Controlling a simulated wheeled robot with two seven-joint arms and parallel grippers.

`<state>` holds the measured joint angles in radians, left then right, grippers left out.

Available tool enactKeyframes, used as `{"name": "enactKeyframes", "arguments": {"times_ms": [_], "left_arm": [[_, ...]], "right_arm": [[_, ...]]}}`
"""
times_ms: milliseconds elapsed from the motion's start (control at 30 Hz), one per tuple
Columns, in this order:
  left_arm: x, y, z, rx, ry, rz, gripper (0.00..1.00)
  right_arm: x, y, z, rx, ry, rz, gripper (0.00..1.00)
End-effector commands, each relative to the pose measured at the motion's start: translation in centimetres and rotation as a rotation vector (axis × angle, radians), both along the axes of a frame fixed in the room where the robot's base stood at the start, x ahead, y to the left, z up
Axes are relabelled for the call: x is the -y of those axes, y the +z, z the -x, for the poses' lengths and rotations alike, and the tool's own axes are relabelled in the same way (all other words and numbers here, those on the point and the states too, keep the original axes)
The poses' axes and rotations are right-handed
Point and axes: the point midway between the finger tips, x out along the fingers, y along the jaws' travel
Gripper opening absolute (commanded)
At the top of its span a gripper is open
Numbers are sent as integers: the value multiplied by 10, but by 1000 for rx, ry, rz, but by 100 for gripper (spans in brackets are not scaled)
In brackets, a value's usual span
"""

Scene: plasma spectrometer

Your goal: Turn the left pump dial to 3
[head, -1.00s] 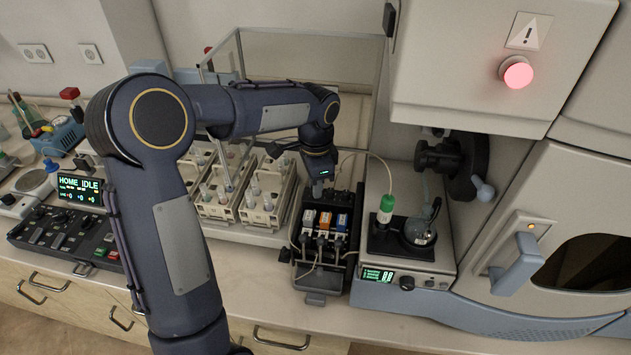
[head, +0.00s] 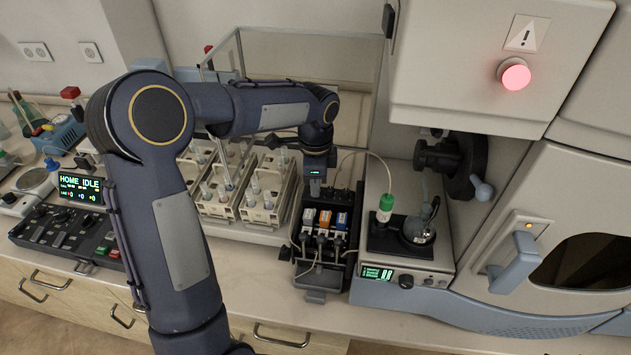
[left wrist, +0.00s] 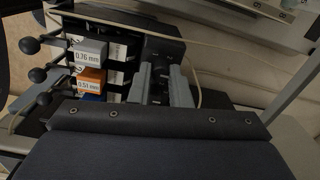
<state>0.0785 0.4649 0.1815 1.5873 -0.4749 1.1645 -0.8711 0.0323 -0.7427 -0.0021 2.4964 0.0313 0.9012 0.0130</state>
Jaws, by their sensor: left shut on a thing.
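The pump (head: 322,270) is a dark unit in the middle of the bench, with white, orange and blue cassettes (head: 325,222) side by side. My left gripper (head: 314,190) points down at its back part, behind the cassettes. In the left wrist view its two grey fingers (left wrist: 162,88) stand beside the cassettes marked 0.76 mm and 0.51 mm, shut on a small dark part at the pump. This is likely the dial; the fingers cover most of it and I cannot read its setting. My right gripper is not in view.
Tube racks (head: 265,200) stand close to the left of the pump. A unit with a green-capped tube (head: 386,205) and a small display (head: 377,274) stands close on the right. Thin tubing arches between the pump and this unit. A control panel (head: 65,232) is at far left.

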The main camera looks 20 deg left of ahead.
Motion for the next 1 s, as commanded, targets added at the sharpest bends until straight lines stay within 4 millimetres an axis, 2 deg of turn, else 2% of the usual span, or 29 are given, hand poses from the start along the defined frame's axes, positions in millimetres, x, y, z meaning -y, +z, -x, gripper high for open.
{"name": "enactKeyframes", "arguments": {"times_ms": [67, 100, 267, 533, 633, 1000], "left_arm": [[0, 0, 0, 1, 1, 0, 0], [0, 0, 0, 1, 1, 0, 18], [0, 0, 0, 1, 1, 0, 39], [0, 1, 0, 1, 2, 0, 39], [0, 7, -1, 3, 2, 0, 39], [0, 65, 0, 4, 2, -1, 39]], "right_arm": [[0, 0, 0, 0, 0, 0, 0], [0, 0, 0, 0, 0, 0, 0], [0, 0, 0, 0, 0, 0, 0], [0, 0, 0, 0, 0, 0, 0], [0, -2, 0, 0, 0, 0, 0], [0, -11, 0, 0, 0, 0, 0]]}}
